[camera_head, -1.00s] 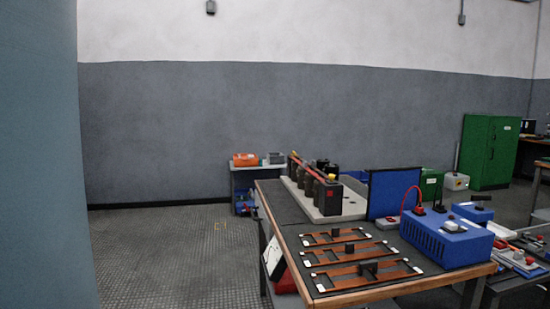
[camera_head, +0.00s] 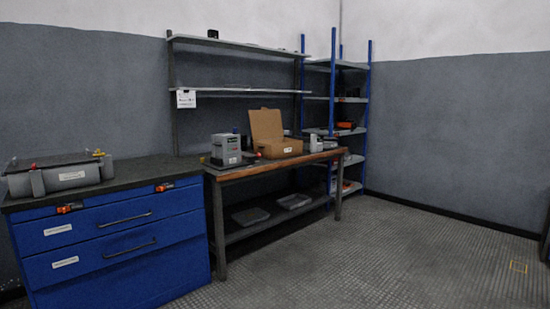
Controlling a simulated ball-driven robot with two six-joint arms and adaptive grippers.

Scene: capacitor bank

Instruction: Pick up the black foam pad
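I cannot make out the black foam pad for certain in the head view. An open brown cardboard box (camera_head: 279,147) stands on the wooden-edged workbench (camera_head: 243,172), its lid raised; its inside is hidden from here. A grey device (camera_head: 226,149) stands to the left of the box on the same bench. Neither of my grippers is in view.
A blue drawer cabinet (camera_head: 108,254) with a grey case (camera_head: 60,174) on top stands at the left. A blue-post shelf rack (camera_head: 333,64) stands in the corner. Wall shelves (camera_head: 240,45) hang above the bench. The floor (camera_head: 400,259) at the right is clear.

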